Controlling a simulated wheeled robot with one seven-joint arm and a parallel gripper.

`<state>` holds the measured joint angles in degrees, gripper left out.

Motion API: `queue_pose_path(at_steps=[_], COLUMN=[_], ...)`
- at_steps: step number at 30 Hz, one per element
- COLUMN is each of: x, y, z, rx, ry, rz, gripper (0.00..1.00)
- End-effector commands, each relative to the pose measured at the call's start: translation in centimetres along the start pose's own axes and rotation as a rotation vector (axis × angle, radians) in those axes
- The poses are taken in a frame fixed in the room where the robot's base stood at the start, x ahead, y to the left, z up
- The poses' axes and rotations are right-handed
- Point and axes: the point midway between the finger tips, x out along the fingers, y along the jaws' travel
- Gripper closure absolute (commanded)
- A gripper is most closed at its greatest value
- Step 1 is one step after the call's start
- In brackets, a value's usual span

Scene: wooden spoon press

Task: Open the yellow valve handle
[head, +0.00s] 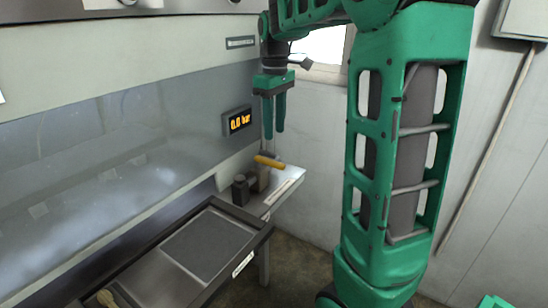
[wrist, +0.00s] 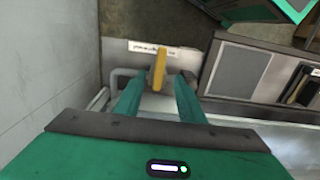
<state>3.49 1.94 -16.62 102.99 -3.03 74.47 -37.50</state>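The yellow valve handle (head: 270,161) sits on a brownish valve body at the far end of the metal bench, beside the wall. In the wrist view the handle (wrist: 158,68) is an upright yellow bar, seen in line with the gap between my fingertips. My gripper (head: 273,134) is open, pointing down, with its fingertips a little above the handle. Its two green fingers also show apart in the wrist view (wrist: 157,80), with nothing held between them. I see no contact between fingers and handle.
An orange display (head: 238,121) on the machine panel reads 0.0 bar. A dark block (head: 241,190) stands left of the valve. A dark-framed tray (head: 262,236) fills the front of the bench. A wooden object (head: 106,298) lies at the lower left. The wall is close behind the valve.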

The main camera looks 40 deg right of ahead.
Motion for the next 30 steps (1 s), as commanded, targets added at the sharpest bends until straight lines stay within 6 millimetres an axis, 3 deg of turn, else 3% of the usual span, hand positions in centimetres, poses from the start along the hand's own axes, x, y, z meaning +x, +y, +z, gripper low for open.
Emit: queue_pose_path(at_steps=[16, 21, 30], x=[8.6, 9.8, 10.1], y=[0.1, 0.1, 0.1], z=[0.2, 0.2, 0.2], rx=[0.007, 0.007, 0.007], ry=[0.000, 0.000, 0.001], rz=[-0.003, -0.002, -0.002], gripper=[0.64, 0.64, 0.64])
